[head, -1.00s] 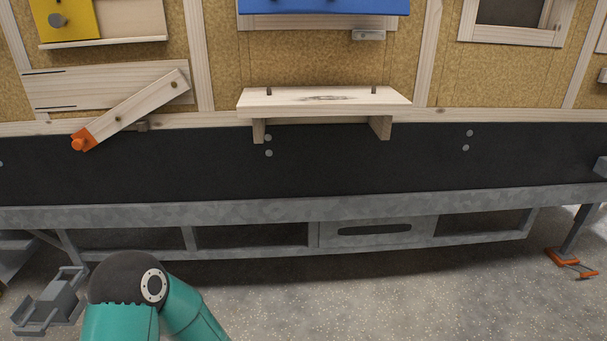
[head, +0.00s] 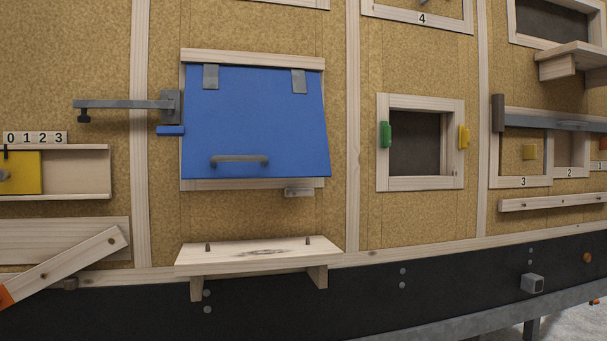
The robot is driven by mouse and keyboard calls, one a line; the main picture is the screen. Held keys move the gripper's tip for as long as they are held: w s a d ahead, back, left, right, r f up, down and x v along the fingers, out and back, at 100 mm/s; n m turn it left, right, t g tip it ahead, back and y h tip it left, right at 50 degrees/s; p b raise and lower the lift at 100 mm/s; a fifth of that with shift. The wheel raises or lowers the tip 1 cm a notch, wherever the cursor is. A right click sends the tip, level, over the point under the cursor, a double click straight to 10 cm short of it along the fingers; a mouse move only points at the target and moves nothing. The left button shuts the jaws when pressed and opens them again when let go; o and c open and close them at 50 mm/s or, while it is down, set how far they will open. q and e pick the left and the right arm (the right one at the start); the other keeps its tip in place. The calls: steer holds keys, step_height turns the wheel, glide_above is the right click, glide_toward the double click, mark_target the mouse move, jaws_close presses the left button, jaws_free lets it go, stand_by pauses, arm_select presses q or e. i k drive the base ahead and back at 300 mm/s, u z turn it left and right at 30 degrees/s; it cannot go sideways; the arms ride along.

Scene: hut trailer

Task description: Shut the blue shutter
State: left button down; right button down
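The blue shutter (head: 255,125) hangs from two grey hinges at its top edge, in a wooden frame (head: 250,57) on the wall. It has a grey bar handle (head: 239,160) near its lower edge. Its lower edge looks wider than the top and overlaps the frame's right side, so it seems to stand out from the wall at the bottom. A small grey catch (head: 298,192) sits below its lower right. Neither gripper shows.
A grey arm on a bracket (head: 130,104) juts out left of the shutter, with a small blue block (head: 171,131) below it. A wooden shelf with two pegs (head: 258,257) sticks out beneath. A framed opening with green and yellow tabs (head: 420,187) is to the right.

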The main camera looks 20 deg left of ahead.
mark_target(240, 123)
steer(key=z, duration=0.15)
steer(key=i, duration=1)
steer(key=u, duration=0.7)
